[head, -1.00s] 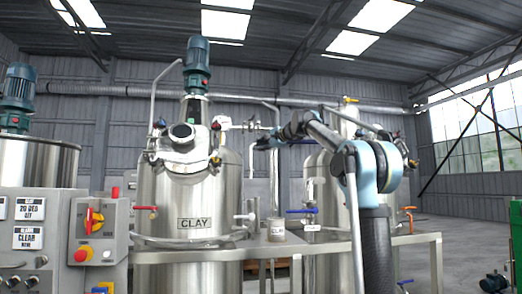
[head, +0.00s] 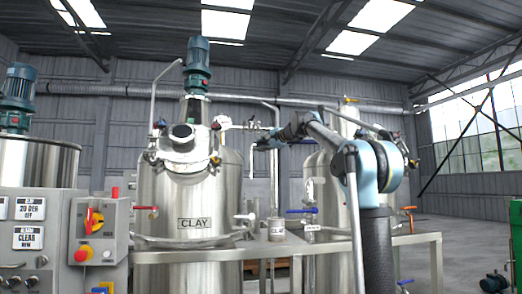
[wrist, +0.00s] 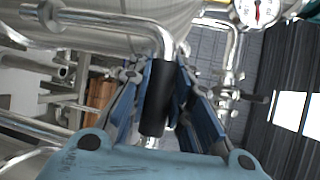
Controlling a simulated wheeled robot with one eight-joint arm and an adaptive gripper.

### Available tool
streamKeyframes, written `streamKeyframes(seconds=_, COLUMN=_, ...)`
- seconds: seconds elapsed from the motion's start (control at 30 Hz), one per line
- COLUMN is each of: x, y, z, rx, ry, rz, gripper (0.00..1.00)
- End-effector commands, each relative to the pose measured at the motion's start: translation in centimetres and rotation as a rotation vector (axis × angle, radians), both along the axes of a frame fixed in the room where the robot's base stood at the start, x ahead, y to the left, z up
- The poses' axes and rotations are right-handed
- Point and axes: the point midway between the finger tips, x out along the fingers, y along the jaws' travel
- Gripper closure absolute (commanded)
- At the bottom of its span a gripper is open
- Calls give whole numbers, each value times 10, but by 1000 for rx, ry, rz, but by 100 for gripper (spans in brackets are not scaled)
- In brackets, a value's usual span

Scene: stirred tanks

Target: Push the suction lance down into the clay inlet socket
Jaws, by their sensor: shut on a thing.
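The suction lance is a bent steel pipe (wrist: 110,24) with a black sleeve (wrist: 155,95). In the wrist view my gripper (wrist: 160,100) has its blue fingers on both sides of the sleeve and is shut on it. In the head view my gripper (head: 276,136) is right of the clay tank (head: 190,200), and the lance (head: 251,165) hangs down left of it.
Pipes with valve handles, one blue (head: 302,211), crowd the right. A control box (head: 98,230) is at the left. A gauge (wrist: 258,12) shows in the wrist view.

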Motion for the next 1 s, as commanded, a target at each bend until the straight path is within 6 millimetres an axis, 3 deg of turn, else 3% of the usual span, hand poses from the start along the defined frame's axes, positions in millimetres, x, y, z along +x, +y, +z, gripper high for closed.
streamKeyframes(seconds=1.0, x=0, y=0, z=-21, rx=0, ry=0, rz=0, gripper=100)
